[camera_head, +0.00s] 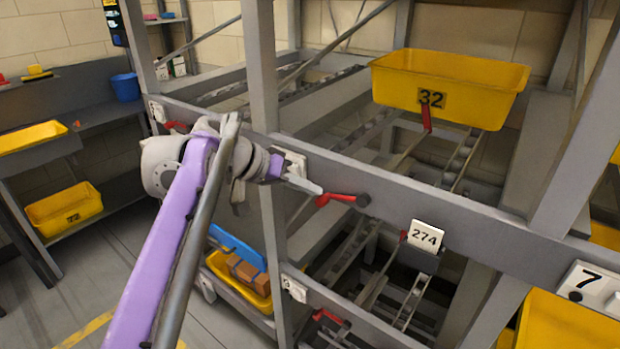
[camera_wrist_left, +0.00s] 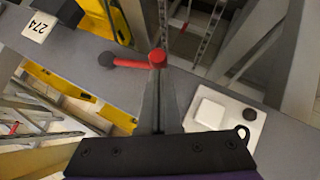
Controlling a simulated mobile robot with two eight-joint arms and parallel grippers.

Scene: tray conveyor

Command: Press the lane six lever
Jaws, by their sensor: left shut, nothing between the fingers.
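A red lever (camera_head: 338,197) with a dark round pivot sits on the front of the grey upper rail. In the left wrist view the lever (camera_wrist_left: 132,63) lies across the rail, its red end at my fingertips. My left gripper (camera_head: 316,189) is shut and empty, its tips at the lever's red end. The left wrist view shows the closed fingers (camera_wrist_left: 157,75) against or just in front of that end; I cannot tell if they touch. A white plate (camera_head: 291,160) beside the lever is partly hidden by my gripper, and I cannot read its number. My right gripper is not in view.
A yellow tray marked 32 (camera_head: 450,82) sits on the upper lane behind the rail. A 274 plate (camera_head: 425,236) hangs on the rail to the right of the lever. Another red lever (camera_head: 326,317) is on the lower rail. A grey upright (camera_head: 263,75) stands behind my wrist.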

